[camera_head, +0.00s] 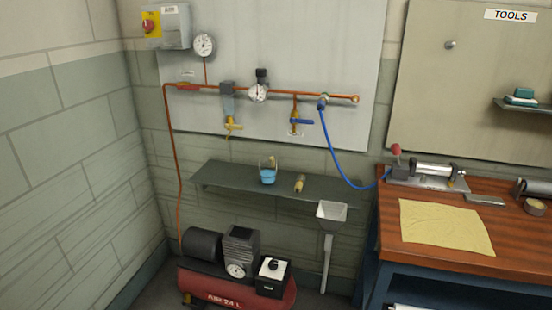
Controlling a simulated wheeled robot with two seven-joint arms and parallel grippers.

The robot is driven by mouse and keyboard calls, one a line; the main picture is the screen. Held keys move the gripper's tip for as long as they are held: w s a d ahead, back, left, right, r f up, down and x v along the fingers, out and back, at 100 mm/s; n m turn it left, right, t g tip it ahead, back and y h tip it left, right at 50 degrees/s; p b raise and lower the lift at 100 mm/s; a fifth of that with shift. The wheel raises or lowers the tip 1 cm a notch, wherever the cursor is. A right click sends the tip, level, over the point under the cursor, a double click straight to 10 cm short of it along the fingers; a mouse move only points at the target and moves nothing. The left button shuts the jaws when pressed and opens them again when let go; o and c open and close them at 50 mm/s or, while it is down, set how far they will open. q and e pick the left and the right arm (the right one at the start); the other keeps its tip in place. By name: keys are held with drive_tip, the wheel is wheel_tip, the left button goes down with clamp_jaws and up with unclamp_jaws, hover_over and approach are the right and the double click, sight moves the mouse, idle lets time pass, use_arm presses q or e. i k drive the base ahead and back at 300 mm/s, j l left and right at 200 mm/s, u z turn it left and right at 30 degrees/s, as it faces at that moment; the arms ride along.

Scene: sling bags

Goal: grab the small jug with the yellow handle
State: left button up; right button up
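A small light-blue jug (267,176) with a yellowish handle rising above it stands on a dark grey wall shelf (225,181), left of the shelf's middle. It is small in the picture, so the handle's exact shape is hard to tell. Neither of my grippers shows in the head view, and nothing is seen touching the jug.
A small brass-coloured fitting (299,184) lies on the shelf right of the jug. A red compressor (235,284) stands below. A blue hose (338,160) hangs toward the wooden workbench (440,258) at right.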

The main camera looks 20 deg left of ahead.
sight(267, 167)
drive_tip(key=i+j+z, duration=0.15)
drive_tip(key=i+j, duration=0.75)
